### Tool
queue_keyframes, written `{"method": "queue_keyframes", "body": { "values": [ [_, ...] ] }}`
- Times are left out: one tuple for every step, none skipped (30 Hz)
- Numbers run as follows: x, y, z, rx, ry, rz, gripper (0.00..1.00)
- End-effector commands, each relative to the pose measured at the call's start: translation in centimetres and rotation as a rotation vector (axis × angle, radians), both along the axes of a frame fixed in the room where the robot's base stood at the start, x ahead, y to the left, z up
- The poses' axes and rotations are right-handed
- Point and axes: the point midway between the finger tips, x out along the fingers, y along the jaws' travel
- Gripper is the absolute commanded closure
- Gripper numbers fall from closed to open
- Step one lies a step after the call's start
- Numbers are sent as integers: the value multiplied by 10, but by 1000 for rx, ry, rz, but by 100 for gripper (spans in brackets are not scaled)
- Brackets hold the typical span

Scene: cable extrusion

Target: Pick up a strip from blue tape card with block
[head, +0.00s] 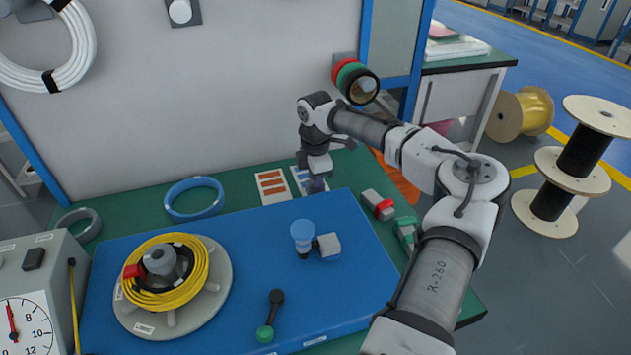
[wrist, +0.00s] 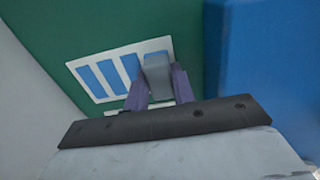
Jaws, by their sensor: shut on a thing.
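The blue tape card (wrist: 103,99) is a white card with blue strips, lying on the green bench top. My gripper (wrist: 160,88) has purple fingers shut on a grey block (wrist: 157,68). The block is over the right end of the card and hides that part of it. I cannot tell whether the block touches the card or whether a strip is under it. In the head view, the card (head: 296,177) is partly hidden behind my gripper (head: 316,184), which points down at it.
A card with orange-red strips (head: 271,187) lies just left. The raised blue mat (head: 345,275) is close in front, and its edge shows in the wrist view (wrist: 265,60). A blue tape ring (head: 194,199) lies further left. A grey-red tool (head: 377,205) lies to the right. A wall stands behind.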

Motion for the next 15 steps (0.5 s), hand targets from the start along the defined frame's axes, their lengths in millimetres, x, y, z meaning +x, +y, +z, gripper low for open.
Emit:
{"method": "queue_keyframes", "body": {
  "values": [
    [-1, 0, -2, -1, 3, 0, 95],
    [-1, 0, -2, 0, 3, 1, 95],
    [-1, 0, -2, 0, 3, 1, 95],
    [-1, 0, -1, 0, 3, 1, 95],
    [-1, 0, 0, 0, 3, 1, 95],
    [-1, 0, 2, 0, 3, 1, 95],
    [-1, 0, 5, 1, 3, 1, 95],
    [-1, 0, 9, 1, 3, 1, 95],
    [-1, 1, 14, 2, 4, 1, 95],
    [-1, 1, 17, 2, 3, 1, 95],
    [-1, 1, 21, 3, 2, 1, 95],
    [-1, 1, 25, 1, 3, 0, 95],
    [-1, 0, 28, 1, 3, 0, 95],
    [-1, 0, 31, 2, 3, 0, 95],
    [-1, 0, 35, 2, 3, 0, 95]
  ]
}}
